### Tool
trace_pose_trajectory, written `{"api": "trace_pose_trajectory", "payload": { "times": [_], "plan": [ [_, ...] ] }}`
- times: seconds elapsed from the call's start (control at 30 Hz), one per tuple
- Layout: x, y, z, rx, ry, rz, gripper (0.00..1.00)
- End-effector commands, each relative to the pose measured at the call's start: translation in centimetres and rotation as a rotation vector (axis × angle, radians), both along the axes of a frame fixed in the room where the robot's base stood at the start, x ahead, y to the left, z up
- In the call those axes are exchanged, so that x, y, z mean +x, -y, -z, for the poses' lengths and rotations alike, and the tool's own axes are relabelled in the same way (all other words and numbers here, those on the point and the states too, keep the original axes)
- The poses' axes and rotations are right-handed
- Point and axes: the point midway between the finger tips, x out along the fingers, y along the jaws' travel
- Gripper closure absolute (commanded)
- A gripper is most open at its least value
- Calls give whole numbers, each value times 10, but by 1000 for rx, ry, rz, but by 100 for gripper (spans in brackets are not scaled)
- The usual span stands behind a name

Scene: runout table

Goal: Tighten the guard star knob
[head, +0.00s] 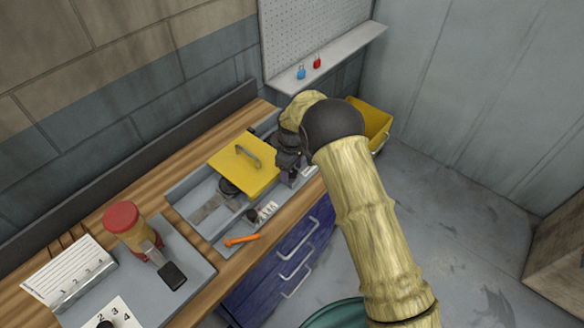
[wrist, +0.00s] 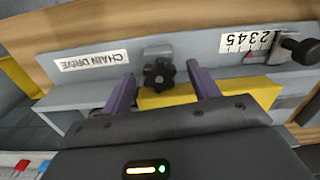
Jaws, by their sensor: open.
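The black star knob (wrist: 158,74) shows in the wrist view on the grey face of the machine, beside the CHAIN DRIVE label (wrist: 93,61). My gripper (wrist: 160,70) is open, with its two purple fingers to the left and right of the knob. A gap shows between the knob and each finger; whether the tips reach its depth I cannot tell. The yellow guard (head: 238,168) with a grey handle lies over the grey machine in the head view. My gripper (head: 288,172) is at its right end there, and my arm hides the knob.
A numbered scale (wrist: 245,40) and a black knob (wrist: 302,50) are at the wrist view's upper right. An orange tool (head: 242,240) lies at the machine's front edge. A red-topped post (head: 124,222) stands left. A yellow bin (head: 374,122) is behind my arm.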

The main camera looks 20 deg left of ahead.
Motion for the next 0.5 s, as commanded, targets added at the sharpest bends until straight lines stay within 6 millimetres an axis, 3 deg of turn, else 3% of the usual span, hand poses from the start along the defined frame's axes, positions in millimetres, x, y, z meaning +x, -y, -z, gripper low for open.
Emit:
{"api": "trace_pose_trajectory", "payload": {
  "times": [0.17,0.37,0.5],
  "plan": [
    [1,1,0,0,0,2,42],
    [0,0,0,0,0,1,81],
    [0,0,0,0,0,3,84]
  ]
}}
